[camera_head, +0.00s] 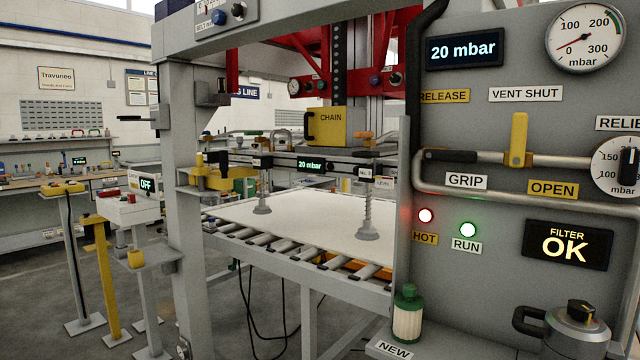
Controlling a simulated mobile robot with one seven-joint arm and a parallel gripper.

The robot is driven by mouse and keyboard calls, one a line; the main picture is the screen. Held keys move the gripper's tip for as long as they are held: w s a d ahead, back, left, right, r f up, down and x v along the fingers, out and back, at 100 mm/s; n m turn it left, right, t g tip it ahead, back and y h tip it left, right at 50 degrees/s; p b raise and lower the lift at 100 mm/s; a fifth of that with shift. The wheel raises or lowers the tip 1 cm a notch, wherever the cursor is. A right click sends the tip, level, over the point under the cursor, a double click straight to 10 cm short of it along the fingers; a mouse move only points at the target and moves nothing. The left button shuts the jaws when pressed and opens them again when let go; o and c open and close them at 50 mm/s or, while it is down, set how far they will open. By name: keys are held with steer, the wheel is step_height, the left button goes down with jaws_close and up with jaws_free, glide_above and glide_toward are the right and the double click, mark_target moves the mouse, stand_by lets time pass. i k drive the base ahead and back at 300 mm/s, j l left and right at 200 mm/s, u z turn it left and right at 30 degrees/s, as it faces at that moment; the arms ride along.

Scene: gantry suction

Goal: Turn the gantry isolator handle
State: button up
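My gripper is not in this view, and I see no part of my arm. No handle here carries a readable label saying isolator, so I cannot tell for sure which one it is. A black handle (147,119) sticks out left from the grey gantry post (187,290). A yellow lever (518,140) stands upright on the pipe of the right panel, under a VENT SHUT label.
The right panel (480,100) shows 20 mbar, a gauge (586,38), a green RUN lamp (468,229) and FILTER OK. A white sheet (310,222) lies on the roller conveyor (290,252). Posts (103,285) stand at left. Grey floor (45,295) shows at lower left.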

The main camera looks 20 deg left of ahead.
mark_target(113, 193)
steer(key=u, duration=0.45)
steer(key=j+u, duration=0.1)
steer(key=u, duration=0.35)
steer(key=i+u, duration=0.1)
steer(key=u, duration=0.8)
steer(key=i+j+u, duration=0.1)
steer(key=i, duration=1.55)
